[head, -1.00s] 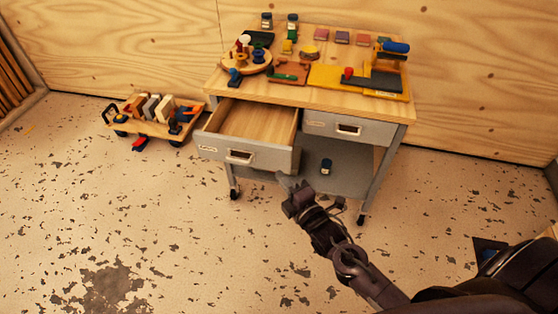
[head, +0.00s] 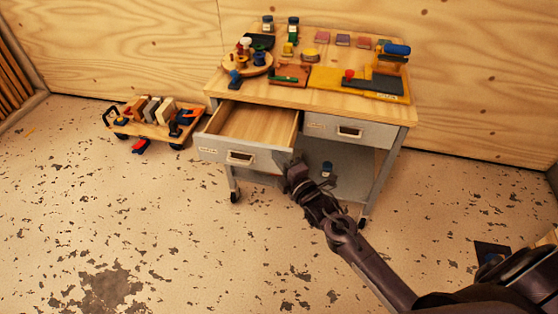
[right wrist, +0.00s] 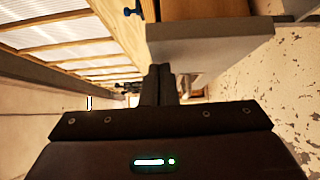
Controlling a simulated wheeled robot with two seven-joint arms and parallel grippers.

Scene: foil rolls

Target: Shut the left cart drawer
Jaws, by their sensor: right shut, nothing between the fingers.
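The left cart drawer (head: 222,148) is pulled well out of the cart and looks empty, with a wooden inside and a grey front with a recessed handle (head: 240,158). My right gripper (head: 291,163) is shut and empty, at the right end of the drawer front in the head view. I cannot tell whether it touches the front. In the right wrist view its shut fingers (right wrist: 160,84) point forward beside a grey panel edge (right wrist: 215,47), which looks like the drawer front. My left gripper is in neither view.
The cart's wooden top (head: 232,88) carries jars, blocks and a yellow board. The right drawer (head: 327,126) is shut. A blue-capped jar (head: 327,168) stands on the lower shelf. A low wheeled trolley (head: 150,127) is at the left. The floor in front is clear.

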